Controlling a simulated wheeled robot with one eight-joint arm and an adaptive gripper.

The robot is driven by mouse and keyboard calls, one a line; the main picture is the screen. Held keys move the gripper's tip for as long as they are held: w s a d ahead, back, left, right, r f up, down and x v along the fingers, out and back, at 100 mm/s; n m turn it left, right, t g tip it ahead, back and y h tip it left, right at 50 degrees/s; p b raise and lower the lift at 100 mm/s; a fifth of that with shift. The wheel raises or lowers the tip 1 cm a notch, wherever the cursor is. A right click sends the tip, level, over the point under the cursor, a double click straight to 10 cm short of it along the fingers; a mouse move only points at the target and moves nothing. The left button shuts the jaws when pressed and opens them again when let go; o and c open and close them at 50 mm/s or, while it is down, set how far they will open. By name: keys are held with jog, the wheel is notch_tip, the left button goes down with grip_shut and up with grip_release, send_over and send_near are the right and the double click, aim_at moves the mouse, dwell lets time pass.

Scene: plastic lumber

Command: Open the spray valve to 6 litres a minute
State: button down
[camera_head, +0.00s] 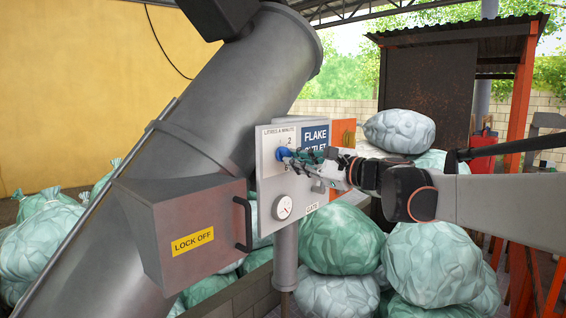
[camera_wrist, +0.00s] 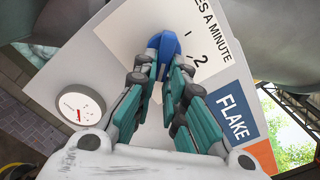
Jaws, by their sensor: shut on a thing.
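The spray valve's blue knob (camera_head: 283,154) sits on the pale control panel (camera_head: 268,176), beneath the label LITRES A MINUTE. My gripper (camera_head: 291,157) reaches in from the right with its fingertips at the knob. In the wrist view the blue knob (camera_wrist: 166,46) is between the fingertips of my gripper (camera_wrist: 164,58), which is shut on it. The scale figures 1 and 2 (camera_wrist: 201,59) show beside the knob; the other figures are hidden by my fingers or out of view. I cannot tell the exact setting the knob points to.
A round gauge (camera_head: 282,207) with a red needle is low on the panel, near a GATE label. A grey LOCK OFF box (camera_head: 180,225) with a dark handle (camera_head: 243,222) stands close on the left. Stuffed sacks (camera_head: 340,238) are piled below and behind my arm.

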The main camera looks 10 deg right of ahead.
jog(key=shift+s+a+f+m, duration=0.1)
jog(key=shift+s+f+m, duration=0.1)
jog(key=shift+m, duration=0.8)
jog(key=c, duration=1.6)
grip_release()
jog(key=shift+c, duration=0.2)
jog(key=shift+r, duration=0.15)
